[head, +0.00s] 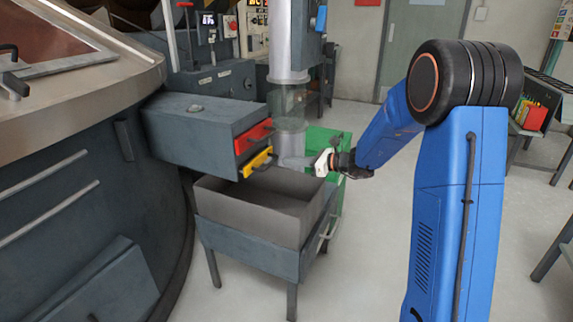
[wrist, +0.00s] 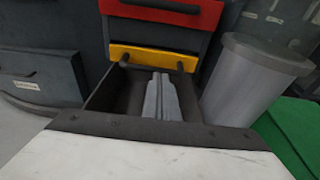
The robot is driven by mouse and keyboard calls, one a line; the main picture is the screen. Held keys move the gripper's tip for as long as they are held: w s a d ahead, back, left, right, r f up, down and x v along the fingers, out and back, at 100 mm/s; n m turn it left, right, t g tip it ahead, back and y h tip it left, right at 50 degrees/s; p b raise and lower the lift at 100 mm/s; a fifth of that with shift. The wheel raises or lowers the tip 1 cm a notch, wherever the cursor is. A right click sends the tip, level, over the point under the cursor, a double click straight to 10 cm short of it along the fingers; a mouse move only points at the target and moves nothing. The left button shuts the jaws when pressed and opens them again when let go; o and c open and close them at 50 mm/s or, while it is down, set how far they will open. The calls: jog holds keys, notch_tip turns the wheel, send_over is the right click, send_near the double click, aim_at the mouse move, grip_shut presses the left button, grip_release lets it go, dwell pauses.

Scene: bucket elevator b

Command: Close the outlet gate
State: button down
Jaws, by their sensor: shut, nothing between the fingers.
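A grey outlet box (head: 205,122) juts from the machine at the left of centre. Its front carries a red gate (head: 253,136) above a yellow gate (head: 257,161). Both have dark handles. The frames do not show which one is the outlet gate. In the wrist view the red gate (wrist: 165,10) is at the top and the yellow gate (wrist: 150,56) is below it.
An open grey bin (head: 250,222) on legs stands below the gates. A clear vertical pipe (head: 288,105) stands behind my gripper, with a green box (head: 328,140) beside it. A large round machine (head: 75,150) fills the left. The floor to the right is mostly clear.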

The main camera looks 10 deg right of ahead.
jog(key=v, duration=1)
jog(key=s+a+r+n+g+h, duration=0.1)
jog(key=s+a+n+g+h, duration=0.2)
jog(key=s+n, duration=0.65)
jog(key=s+a+n+g+h, duration=0.1)
jog(key=s+a+n+g, duration=0.3)
jog(key=s, duration=1.1)
jog(key=s+d+f+n+t+h, duration=0.1)
jog(key=s+d+n+h, duration=0.3)
jog(key=s, duration=0.5)
jog(key=s+d+n+t+h, duration=0.1)
jog(key=s+d+n+h, duration=0.3)
jog(key=s+n, duration=0.3)
jog(key=s+d, duration=0.1)
jog(key=s, duration=0.2)
jog(key=shift+d+f+t+h, duration=0.25)
jog(key=shift+f+t+h, duration=0.1)
jog(key=shift+t+h, duration=0.05)
jog(key=shift+n, duration=0.25)
